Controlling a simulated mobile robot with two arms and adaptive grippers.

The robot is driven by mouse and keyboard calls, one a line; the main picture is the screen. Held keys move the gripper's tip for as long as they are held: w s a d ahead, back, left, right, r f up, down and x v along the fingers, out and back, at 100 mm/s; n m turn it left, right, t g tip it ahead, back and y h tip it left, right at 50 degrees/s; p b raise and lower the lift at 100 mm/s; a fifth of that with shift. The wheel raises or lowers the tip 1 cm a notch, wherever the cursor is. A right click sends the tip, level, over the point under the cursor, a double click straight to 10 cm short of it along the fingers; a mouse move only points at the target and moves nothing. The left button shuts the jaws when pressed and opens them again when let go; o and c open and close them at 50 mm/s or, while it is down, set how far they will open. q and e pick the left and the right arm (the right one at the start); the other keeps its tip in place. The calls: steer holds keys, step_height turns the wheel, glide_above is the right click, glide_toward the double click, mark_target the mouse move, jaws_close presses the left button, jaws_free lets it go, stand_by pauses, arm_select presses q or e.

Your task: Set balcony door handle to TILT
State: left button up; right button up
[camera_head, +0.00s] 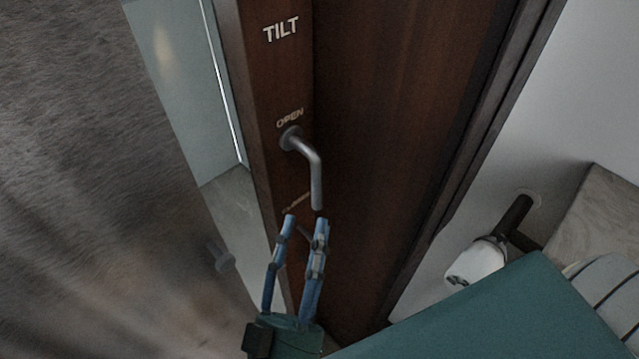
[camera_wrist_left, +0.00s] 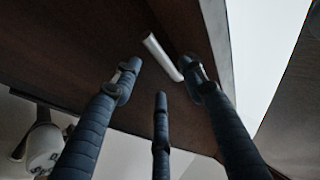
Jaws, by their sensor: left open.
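The metal door handle (camera_head: 316,175) is mounted on the edge of a dark brown wooden door (camera_head: 390,110). Its pivot sits beside the OPEN label (camera_head: 290,118), and its grip bends and hangs downward. The TILT label (camera_head: 281,29) is higher on the same edge. A third, partly hidden label is lower, near the handle's free end. My left gripper (camera_head: 305,222) is open just below that end, fingers pointing up toward it. In the left wrist view the handle (camera_wrist_left: 162,57) shows as a pale bar beyond the spread fingers (camera_wrist_left: 161,75). I see no contact. My right gripper is out of view.
A grey-brown textured panel (camera_head: 80,180) fills the left side, with a small round-ended metal piece (camera_head: 220,257) at its edge. Between it and the door is a gap with pale floor (camera_head: 235,205). A white wall (camera_head: 590,70) is at right.

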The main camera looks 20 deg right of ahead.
mark_target(320, 194)
arm_select(q)
steer(key=p+x, duration=0.1)
steer(key=x, duration=0.5)
steer(key=shift+w+d, duration=0.2)
steer(key=shift+w, duration=0.05)
steer(key=shift+w+d+r+p, duration=0.25)
steer(key=shift+w+d+p, duration=0.15)
steer(key=shift+w, duration=0.15)
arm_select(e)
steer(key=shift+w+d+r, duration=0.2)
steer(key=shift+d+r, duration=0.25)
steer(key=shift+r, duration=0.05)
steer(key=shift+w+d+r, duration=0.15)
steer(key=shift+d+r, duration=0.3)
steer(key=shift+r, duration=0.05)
arm_select(q)
steer(key=shift+c, duration=0.5)
